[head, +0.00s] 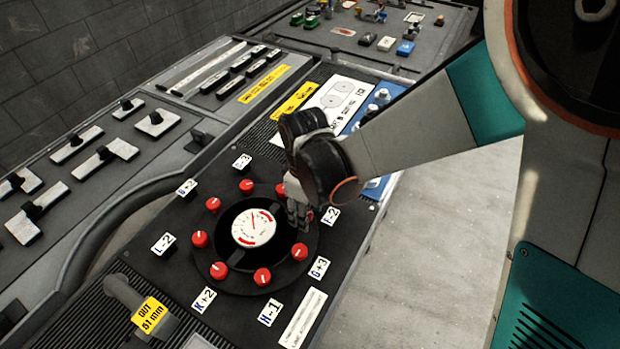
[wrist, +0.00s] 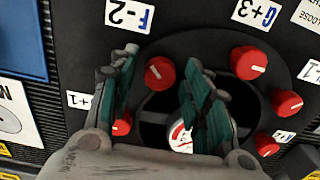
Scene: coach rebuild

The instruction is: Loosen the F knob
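The F knob (wrist: 159,73) is a red round knob with a white mark, near the "F-2" label (wrist: 130,15) in the wrist view. In the head view the F-2 label (head: 330,216) is at the right of the dial ring, and the knob there is mostly hidden by my gripper (head: 298,208). In the wrist view my gripper (wrist: 158,78) is open, with its teal-padded fingers apart and the F knob between them in the picture. A gap shows on both sides of the knob. I cannot tell how far above it the fingertips are.
A round gauge (head: 253,228) sits inside the ring of several red knobs. The G knob (wrist: 249,62) is close to my right finger in the wrist view, beside the G+3 label (wrist: 257,13).

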